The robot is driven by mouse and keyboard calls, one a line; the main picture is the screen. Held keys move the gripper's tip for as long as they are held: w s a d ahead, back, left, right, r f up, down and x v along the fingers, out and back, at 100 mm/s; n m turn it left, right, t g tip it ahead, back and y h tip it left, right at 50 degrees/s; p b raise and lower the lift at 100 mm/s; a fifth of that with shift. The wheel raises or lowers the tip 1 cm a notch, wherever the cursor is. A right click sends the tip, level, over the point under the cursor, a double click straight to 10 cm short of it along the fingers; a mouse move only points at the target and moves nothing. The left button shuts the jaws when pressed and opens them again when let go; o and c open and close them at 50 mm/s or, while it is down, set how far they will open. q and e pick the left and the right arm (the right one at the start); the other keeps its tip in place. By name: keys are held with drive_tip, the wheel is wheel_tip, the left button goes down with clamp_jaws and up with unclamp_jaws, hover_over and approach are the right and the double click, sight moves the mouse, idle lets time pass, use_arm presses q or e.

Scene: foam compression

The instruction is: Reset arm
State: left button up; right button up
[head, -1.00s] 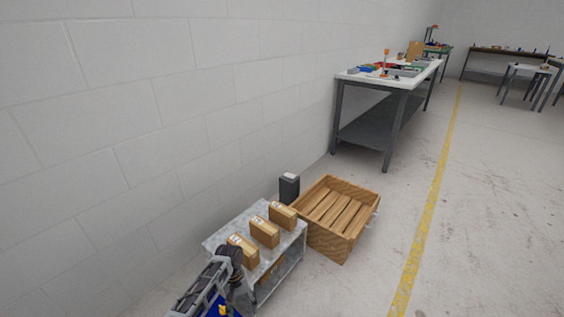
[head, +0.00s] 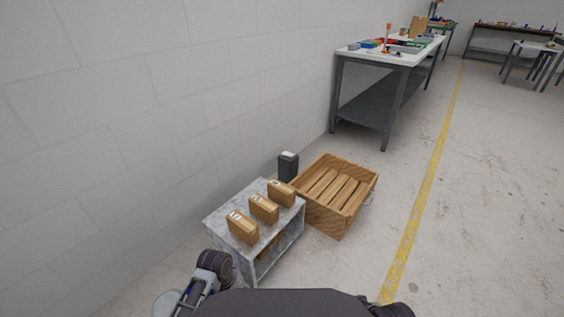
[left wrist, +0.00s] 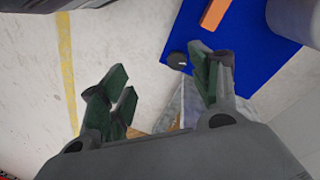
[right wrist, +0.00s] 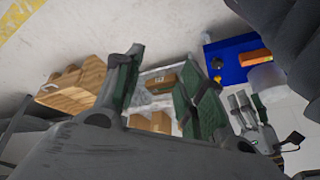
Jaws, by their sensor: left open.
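My left gripper (left wrist: 155,98) is open and empty in the left wrist view, its dark green fingers wide apart. My right gripper (right wrist: 163,85) is open in the right wrist view, with its fingers apart and nothing seen held between them. The right wrist view also shows my left gripper at its right side. In the head view, part of my left arm shows at the bottom left, beside the low stand's near end; neither gripper's fingertips can be made out there.
A low grey stand (head: 220,214) bears three brown boxes, the nearest box (head: 242,227) closest to my left arm. Beside it are a wooden crate (head: 318,213) and a dark bin (head: 288,167). A white-topped table (head: 372,57) stands farther back. The floor right of the crate is clear.

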use_arm(q)
drive_tip(key=s+a+r+m+t, duration=0.1)
drive_tip(key=s+a+r, duration=0.3)
drive_tip(key=r, duration=0.3)
drive_tip(key=s+a+r+t+y, duration=0.1)
drive_tip(key=s+a+r+t, duration=0.1)
drive_tip(key=s+a+r, duration=0.2)
wheel_tip(320, 180, up, 3)
drive_tip(key=shift+s+f+m+t+y+p, duration=0.1)
drive_tip(key=shift+s+m+t+y+p, duration=0.2)
drive_tip(key=shift+m+p, duration=0.1)
use_arm(e)
drive_tip(key=d+r+g+h, duration=0.1)
drive_tip(key=d+r+h, duration=0.1)
drive_tip(key=d+r, duration=0.2)
drive_tip(key=shift+s+d+r, duration=0.3)
drive_tip(key=shift+s+r, duration=0.1)
drive_tip(key=shift+r, duration=0.15)
use_arm(q)
drive_tip(key=shift+w+d+f+p, duration=0.1)
drive_tip(key=shift+w+f+p, duration=0.15)
drive_tip(key=shift+p, duration=0.45)
use_arm(e)
drive_tip(key=shift+w+f, duration=0.25)
